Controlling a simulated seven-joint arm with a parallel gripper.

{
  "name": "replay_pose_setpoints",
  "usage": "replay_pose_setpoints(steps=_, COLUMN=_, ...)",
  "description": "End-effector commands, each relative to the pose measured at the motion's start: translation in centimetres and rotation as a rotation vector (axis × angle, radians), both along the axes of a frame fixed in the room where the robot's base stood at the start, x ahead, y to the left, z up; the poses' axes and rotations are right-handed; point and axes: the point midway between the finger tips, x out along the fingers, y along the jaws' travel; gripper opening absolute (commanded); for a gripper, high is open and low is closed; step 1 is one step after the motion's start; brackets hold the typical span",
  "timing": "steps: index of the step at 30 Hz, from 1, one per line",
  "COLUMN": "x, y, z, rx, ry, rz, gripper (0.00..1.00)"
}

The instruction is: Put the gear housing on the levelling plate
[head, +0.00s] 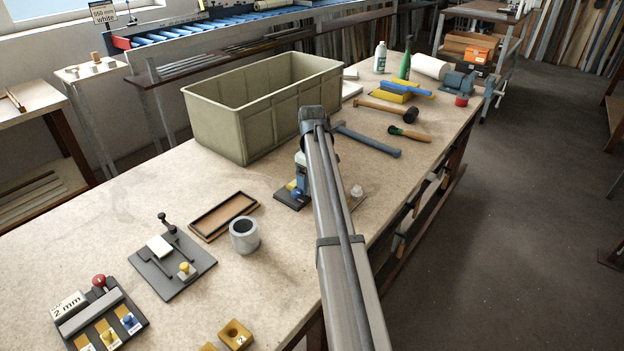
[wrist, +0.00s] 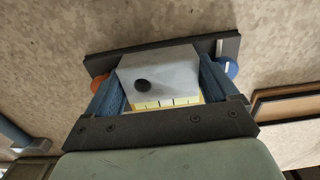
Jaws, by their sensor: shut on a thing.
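In the wrist view a pale grey block with a dark round hole, which I take for the gear housing (wrist: 160,72), sits between the two blue fingers of my gripper (wrist: 163,88). The fingers are shut on its sides. A yellow strip shows along its near edge. Behind and below it is a dark plate (wrist: 222,48), probably the levelling plate, with an orange knob at left and a blue knob at right. I cannot tell whether the block touches the plate. In the head view my gripper (head: 299,187) is low over a dark plate (head: 286,201), mostly hidden by my arm.
A large beige crate (head: 222,118) stands behind my gripper. A shallow brown tray (head: 207,234), a grey cylinder (head: 244,246) and a clamp fixture (head: 180,286) lie to the left.

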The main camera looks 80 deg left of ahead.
Motion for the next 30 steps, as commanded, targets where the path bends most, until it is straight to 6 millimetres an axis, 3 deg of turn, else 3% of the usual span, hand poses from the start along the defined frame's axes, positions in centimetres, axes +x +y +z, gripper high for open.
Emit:
replay_pose_setpoints(steps=9, x=0.0, y=0.0, z=-0.2, rx=0.0, ry=0.0, rz=0.0, gripper=0.4)
replay_pose_setpoints(steps=10, x=0.0, y=0.0, z=-0.2, rx=0.0, ry=0.0, rz=0.0, gripper=0.9)
replay_pose_setpoints(steps=13, x=0.0, y=0.0, z=-0.2, rx=0.0, ry=0.0, rz=0.0, gripper=0.99)
replay_pose_setpoints(steps=22, x=0.0, y=0.0, z=0.8, rx=0.001, ry=0.001, rz=0.0, gripper=1.0)
replay_pose_setpoints(steps=30, x=0.0, y=0.1, z=5.3, rx=0.002, ry=0.001, rz=0.0, gripper=1.0)
